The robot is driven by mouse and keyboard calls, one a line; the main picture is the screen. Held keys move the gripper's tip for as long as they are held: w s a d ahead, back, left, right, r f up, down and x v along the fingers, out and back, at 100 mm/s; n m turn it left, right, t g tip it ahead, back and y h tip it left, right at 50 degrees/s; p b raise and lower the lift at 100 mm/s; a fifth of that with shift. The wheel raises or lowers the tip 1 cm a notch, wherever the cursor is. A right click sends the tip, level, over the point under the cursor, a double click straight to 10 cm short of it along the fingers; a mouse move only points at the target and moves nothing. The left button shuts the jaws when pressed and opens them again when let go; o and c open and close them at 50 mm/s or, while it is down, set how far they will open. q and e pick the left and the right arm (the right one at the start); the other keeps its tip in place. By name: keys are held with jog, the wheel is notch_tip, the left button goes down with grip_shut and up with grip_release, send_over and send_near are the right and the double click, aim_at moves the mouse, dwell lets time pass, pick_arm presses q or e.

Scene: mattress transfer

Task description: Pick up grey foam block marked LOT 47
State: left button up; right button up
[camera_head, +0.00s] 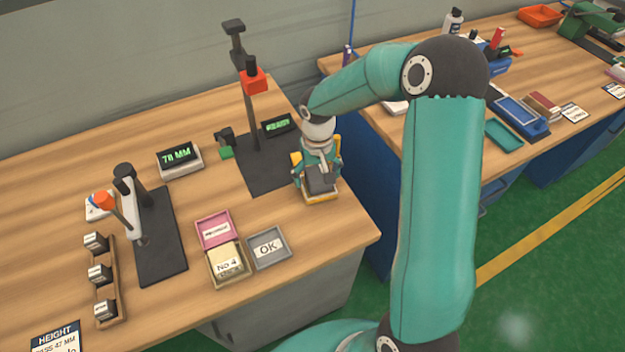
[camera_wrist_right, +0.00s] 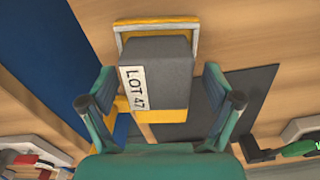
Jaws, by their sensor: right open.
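The grey foam block (camera_head: 321,181) sits in a yellow tray (camera_head: 322,199) near the right end of the near bench. In the right wrist view the block (camera_wrist_right: 172,65) fills the middle, with a white LOT 47 label along its left edge. The yellow tray's rim (camera_wrist_right: 157,23) shows beyond it. My right gripper (camera_head: 316,166) is over the block. In the wrist view its open fingers (camera_wrist_right: 157,80) stand on either side of the block, with visible gaps and no clear contact. My left gripper is not in view.
A dark stand (camera_head: 250,130) with an orange-red head rises just left of the block. A grey OK tray (camera_head: 269,248), a pink tray (camera_head: 215,230) and a tray holding a cream No 4 block (camera_head: 227,264) lie nearer. The bench's right edge is close.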

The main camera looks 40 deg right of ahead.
jog(key=c, duration=1.1)
jog(key=shift+c, duration=0.2)
